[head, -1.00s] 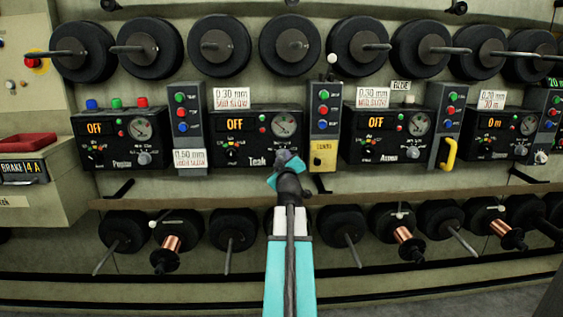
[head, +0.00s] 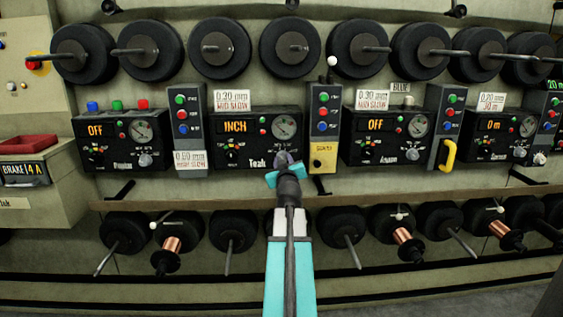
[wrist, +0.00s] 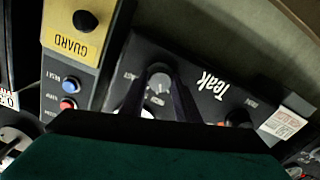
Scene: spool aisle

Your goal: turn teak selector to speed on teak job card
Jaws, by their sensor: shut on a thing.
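The Teak panel (head: 256,150) is black, with a round gauge and a lit display (head: 235,126) that reads INCH. Its pale selector knob (wrist: 158,86) shows in the wrist view between the fingers of my gripper (wrist: 160,72), which is shut on it. In the head view my gripper (head: 285,160) covers the knob at the panel's lower right. A white card (head: 232,99) above the panel appears to read 0.30 mm MID SLOW. Another card (head: 190,161), at the panel's lower left, has 0.50 mm and a blurred second line.
A grey button column with a yellow GUARD plate (head: 322,158) stands close to the right of the Teak panel. Similar panels stand on both sides; the one to the right (head: 386,137) reads OFF. Black spools line the rows above and below. A ledge (head: 150,204) runs beneath.

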